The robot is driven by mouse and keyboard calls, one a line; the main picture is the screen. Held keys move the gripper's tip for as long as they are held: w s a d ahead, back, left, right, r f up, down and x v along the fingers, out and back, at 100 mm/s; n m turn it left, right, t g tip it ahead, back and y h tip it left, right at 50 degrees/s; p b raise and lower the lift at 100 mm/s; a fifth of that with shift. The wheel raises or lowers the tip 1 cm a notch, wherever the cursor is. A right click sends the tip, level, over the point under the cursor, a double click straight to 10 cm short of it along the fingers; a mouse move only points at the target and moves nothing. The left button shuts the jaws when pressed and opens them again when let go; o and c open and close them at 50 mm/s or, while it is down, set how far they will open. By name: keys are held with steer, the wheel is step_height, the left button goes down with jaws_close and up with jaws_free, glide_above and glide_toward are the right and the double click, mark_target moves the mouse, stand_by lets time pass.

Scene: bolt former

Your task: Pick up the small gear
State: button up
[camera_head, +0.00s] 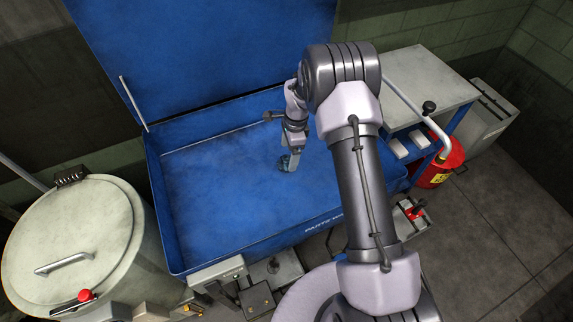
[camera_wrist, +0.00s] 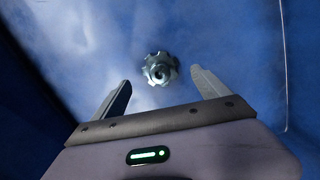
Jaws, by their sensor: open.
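The small gear (camera_wrist: 161,68) is a grey metal toothed wheel with a round centre. In the wrist view it lies on the blue floor of the parts washer, beyond and between the fingertips. My gripper (camera_wrist: 162,85) is open, with nothing between its two fingers. In the head view my gripper (camera_head: 289,162) points down inside the blue basin, low over its floor. A small dark shape at the fingertips there may be the gear, but I cannot tell it apart from the gripper.
The blue parts washer (camera_head: 205,205) has raised walls around the basin and an open lid (camera_head: 200,40) behind. A pale drum (camera_head: 70,235) stands at left. A red can (camera_head: 440,165) and a side bench (camera_head: 430,85) stand at right. The basin floor left of my gripper is clear.

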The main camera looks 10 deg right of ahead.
mark_target(286, 158)
steer(key=f, duration=0.2)
steer(key=a+f+b, duration=0.1)
steer(key=f, duration=0.1)
steer(key=shift+w, duration=0.1)
steer(key=shift+r, duration=0.15)
steer(key=shift+c, duration=1.1)
jaws_close()
